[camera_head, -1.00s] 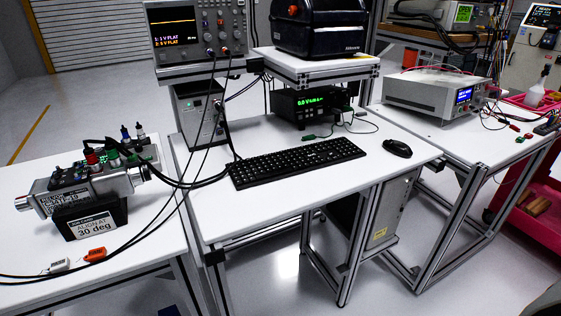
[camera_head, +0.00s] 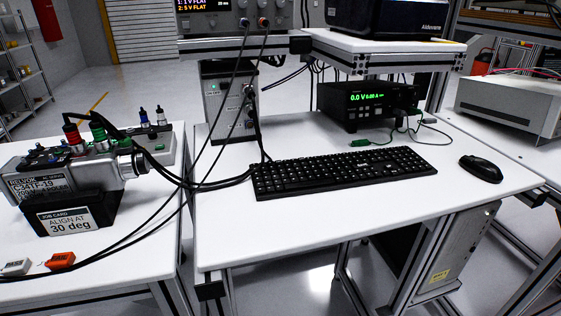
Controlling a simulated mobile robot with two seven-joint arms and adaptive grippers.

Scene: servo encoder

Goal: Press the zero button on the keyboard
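A black keyboard (camera_head: 342,172) lies flat on the white table (camera_head: 370,214) in the middle of the head view. Its keys are too small to read, so I cannot pick out the zero button. Its number pad appears to be at the right end. Nothing covers the keyboard. Neither of my grippers shows in this view.
A black mouse (camera_head: 480,168) lies right of the keyboard. A black power supply (camera_head: 362,104) stands behind it. Black cables run past the keyboard's left end. A servo unit (camera_head: 70,180) with a job card sits on the left table. The keyboard's front side is clear.

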